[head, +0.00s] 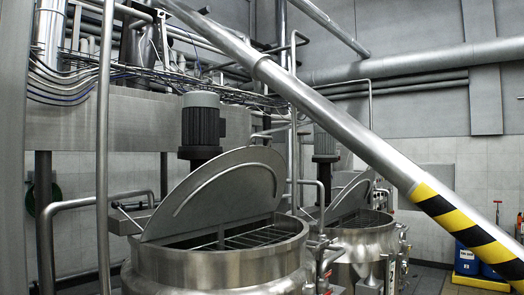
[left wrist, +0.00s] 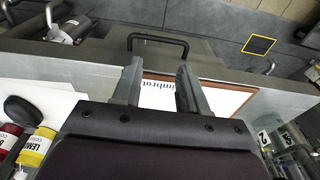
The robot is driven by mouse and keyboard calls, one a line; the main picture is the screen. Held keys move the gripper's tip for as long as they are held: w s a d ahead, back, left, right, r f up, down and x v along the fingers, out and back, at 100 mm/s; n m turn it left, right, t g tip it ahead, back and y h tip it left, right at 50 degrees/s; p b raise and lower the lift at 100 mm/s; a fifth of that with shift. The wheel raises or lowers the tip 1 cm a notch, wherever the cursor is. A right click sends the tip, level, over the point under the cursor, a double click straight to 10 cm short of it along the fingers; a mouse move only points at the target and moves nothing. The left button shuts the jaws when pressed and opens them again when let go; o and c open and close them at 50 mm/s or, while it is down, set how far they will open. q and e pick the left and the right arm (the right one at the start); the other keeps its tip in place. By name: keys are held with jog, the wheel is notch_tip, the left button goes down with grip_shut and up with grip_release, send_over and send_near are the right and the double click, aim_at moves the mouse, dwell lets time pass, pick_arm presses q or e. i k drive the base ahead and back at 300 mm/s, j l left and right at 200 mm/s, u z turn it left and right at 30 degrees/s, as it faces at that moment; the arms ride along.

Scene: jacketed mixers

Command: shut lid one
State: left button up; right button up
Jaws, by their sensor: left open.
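In the head view a large steel mixer (head: 215,268) stands in front. Its half-round lid (head: 228,190) is raised and tilted back, with a curved bar on its face; the grid inside the mixer shows. A second mixer (head: 362,245) stands behind to the right, with its lid (head: 350,197) also raised. I see no number on either lid. My left gripper (left wrist: 160,68) shows only in the left wrist view. Its two fingers are apart with nothing between them, over a board with printed paper (left wrist: 222,98). Neither mixer is recognisable in that view. My right gripper is not in view.
A thick slanting pipe (head: 340,125) with a striped end crosses the head view. A vertical pipe (head: 104,150) stands at left. In the wrist view a black handle (left wrist: 158,38) lies beyond the fingers, and bottles (left wrist: 35,148) and jars (left wrist: 285,140) stand at the sides.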

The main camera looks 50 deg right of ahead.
aim_at(247, 181)
jog(key=j+z, duration=0.1)
jog(key=z, duration=0.35)
jog(key=j+z, duration=0.1)
jog(key=z, duration=0.4)
jog(key=j+z, duration=0.15)
jog(key=z, duration=0.8)
jog(key=k+j, duration=0.05)
